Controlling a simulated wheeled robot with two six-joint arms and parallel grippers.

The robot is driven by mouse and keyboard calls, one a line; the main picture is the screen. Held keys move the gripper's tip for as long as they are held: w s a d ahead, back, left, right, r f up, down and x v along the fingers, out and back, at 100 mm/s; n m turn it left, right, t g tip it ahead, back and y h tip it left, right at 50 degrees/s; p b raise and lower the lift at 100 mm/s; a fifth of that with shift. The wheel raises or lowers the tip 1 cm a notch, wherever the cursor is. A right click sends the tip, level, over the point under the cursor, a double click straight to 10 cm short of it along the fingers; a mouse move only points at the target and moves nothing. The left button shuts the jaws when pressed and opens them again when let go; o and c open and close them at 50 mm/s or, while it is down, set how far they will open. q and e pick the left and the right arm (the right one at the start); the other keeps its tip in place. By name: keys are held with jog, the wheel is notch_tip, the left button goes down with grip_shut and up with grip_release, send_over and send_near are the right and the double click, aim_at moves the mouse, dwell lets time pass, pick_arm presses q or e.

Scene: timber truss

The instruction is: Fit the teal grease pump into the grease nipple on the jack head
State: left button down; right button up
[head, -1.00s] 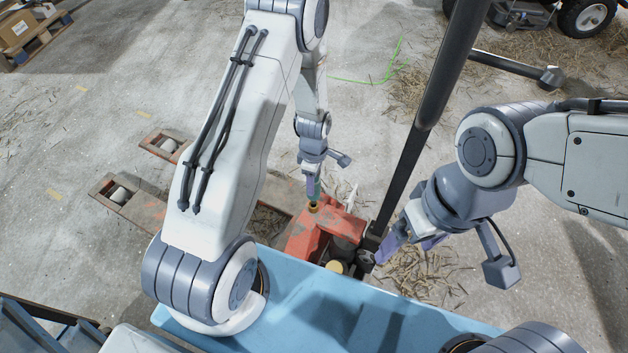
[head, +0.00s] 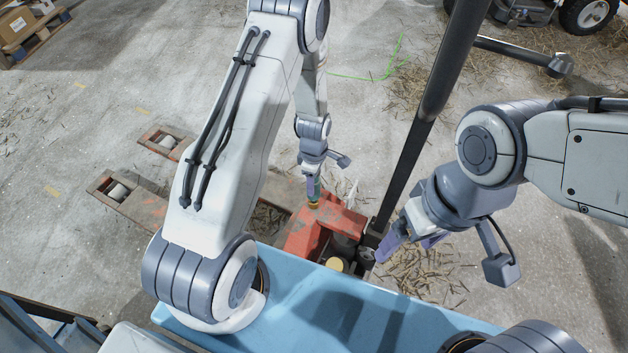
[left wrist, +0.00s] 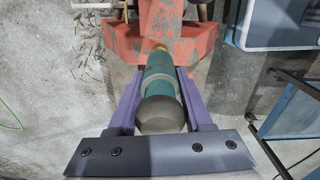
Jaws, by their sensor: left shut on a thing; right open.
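The teal grease pump (left wrist: 161,80) is held between the purple fingers of my left gripper (left wrist: 160,100), with its dark rounded end toward the wrist. In the head view, my left gripper (head: 313,188) is above the worn orange jack head (head: 318,232), with the pump pointing down. A brass-coloured piece (head: 313,204) shows at the pump's lower end, against the orange metal. The nipple cannot be told apart from the pump's tip, so I cannot tell whether they are joined. My right gripper (head: 396,240) is open and empty, right of the jack head.
The orange forks (head: 140,205) of the pallet jack reach to the left over the concrete floor. A dark pole (head: 428,110) rises between my two grippers. My light blue base (head: 330,300) lies in front. Straw is scattered around, and a boxed pallet stands at the far left.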

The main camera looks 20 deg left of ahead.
pick_arm(q)
jog(key=shift+f+b, duration=0.4)
jog(key=shift+f, duration=0.3)
jog(key=shift+c, duration=1.2)
grip_release()
jog(key=shift+r, duration=0.1)
